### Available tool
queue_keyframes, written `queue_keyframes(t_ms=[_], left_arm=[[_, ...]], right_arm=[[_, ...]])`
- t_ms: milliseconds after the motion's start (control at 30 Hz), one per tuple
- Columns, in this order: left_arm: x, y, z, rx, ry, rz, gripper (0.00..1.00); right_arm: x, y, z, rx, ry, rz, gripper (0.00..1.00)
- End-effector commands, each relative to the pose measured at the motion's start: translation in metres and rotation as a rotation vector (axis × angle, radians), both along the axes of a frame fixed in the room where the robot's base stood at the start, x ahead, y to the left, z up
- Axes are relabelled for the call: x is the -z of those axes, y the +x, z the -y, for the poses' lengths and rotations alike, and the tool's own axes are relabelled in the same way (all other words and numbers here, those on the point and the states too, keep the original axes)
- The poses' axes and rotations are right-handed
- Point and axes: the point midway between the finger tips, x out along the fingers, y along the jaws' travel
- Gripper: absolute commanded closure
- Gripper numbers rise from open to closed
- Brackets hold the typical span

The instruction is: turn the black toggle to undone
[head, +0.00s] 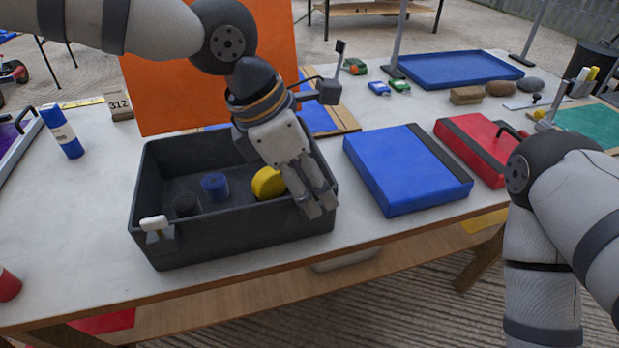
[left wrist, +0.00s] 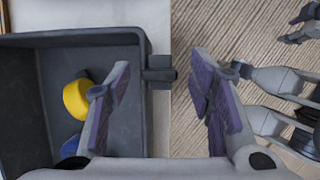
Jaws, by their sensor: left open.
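The black toggle (left wrist: 160,75) is a small dark part on the outer face of the black crate's wall (left wrist: 142,115). In the left wrist view it sticks outward from the wall near the rim, between the lines of my fingers. My left gripper (head: 318,212) is open and points down at the crate's front right corner; its fingers (left wrist: 163,90) are apart, with nothing clearly gripped. In the head view the gripper hides the black toggle. A white toggle (head: 155,225) sits on the crate's front left. My right arm (head: 555,200) shows at the right.
A blue pad (head: 405,170) and a red pad (head: 475,145) lie to the right. An orange panel (head: 205,75) stands behind the crate.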

Motion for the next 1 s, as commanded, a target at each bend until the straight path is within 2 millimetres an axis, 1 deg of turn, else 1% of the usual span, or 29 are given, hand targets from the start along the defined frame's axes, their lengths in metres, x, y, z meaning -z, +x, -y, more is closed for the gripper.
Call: queue_keyframes(t_ms=[100,167,200,267,300,333,667,867,1000], left_arm=[[-0.0006,0.0001,-0.0002,0.0,0.0,0.001,0.52],[-0.0007,0.0,-0.0002,0.0,0.0,0.001,0.65],[-0.0007,0.0,-0.0002,0.0,0.0,0.001,0.74],[-0.0008,0.0,-0.0002,0.0,0.0,0.001,0.88],[-0.0008,0.0,-0.0002,0.0,0.0,0.001,0.97],[-0.0008,0.0,-0.0002,0.0,0.0,0.001,1.0],[0.0,0.0006,-0.0008,0.037,-0.001,-0.002,1.0],[0.0012,0.0016,-0.0007,0.151,-0.003,-0.006,1.0],[0.002,0.0021,-0.0005,0.274,-0.004,-0.007,1.0]], right_arm=[[-0.0002,0.0004,-0.0001,0.0,0.0,0.001,0.6],[-0.0002,0.0004,-0.0001,0.0,0.0,0.001,0.6],[-0.0002,0.0004,0.0,0.0,0.0,0.001,0.6],[-0.0002,0.0005,0.0,0.0,0.0,0.001,0.6],[-0.0002,0.0004,0.0,0.0,0.0,0.001,0.6],[-0.0002,0.0004,-0.0001,0.0,0.0,0.001,0.6],[0.0009,-0.0007,0.0,0.0,0.0,-0.003,0.6],[0.0035,-0.0035,0.0,0.0,0.0,-0.013,0.6],[0.0065,-0.0066,-0.0001,0.0,0.0,-0.024,0.6]])
